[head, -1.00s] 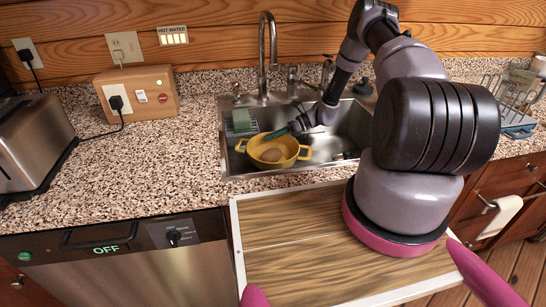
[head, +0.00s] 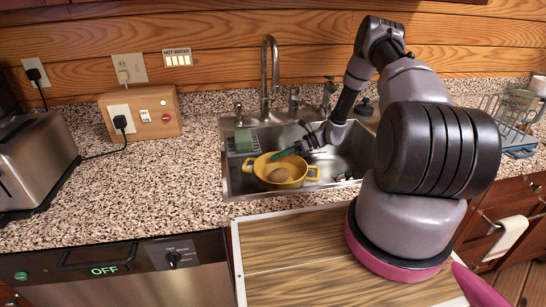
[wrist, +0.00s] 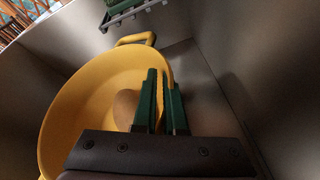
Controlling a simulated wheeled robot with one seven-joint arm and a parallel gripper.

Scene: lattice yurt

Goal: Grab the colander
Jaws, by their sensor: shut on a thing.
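The colander (head: 264,179) is a yellow bowl with two side handles, in the left part of the sink (head: 232,189). A rounded brown thing (head: 278,175) lies in it. My gripper (head: 294,151) reaches down into the sink from the right, at the colander's far right rim. In the wrist view my gripper's green fingers (wrist: 162,92) straddle the rim and are shut on the wall of the colander (wrist: 75,100). The brown thing also shows there (wrist: 125,108), beside the fingers. Whether the colander touches the sink floor, I cannot tell.
The faucet (head: 268,75) stands behind the sink. A green sponge (head: 243,139) sits in a rack at the sink's left wall. A toaster (head: 35,160) and a wooden box (head: 142,112) are on the left counter. A dish rack (head: 508,120) is at the right.

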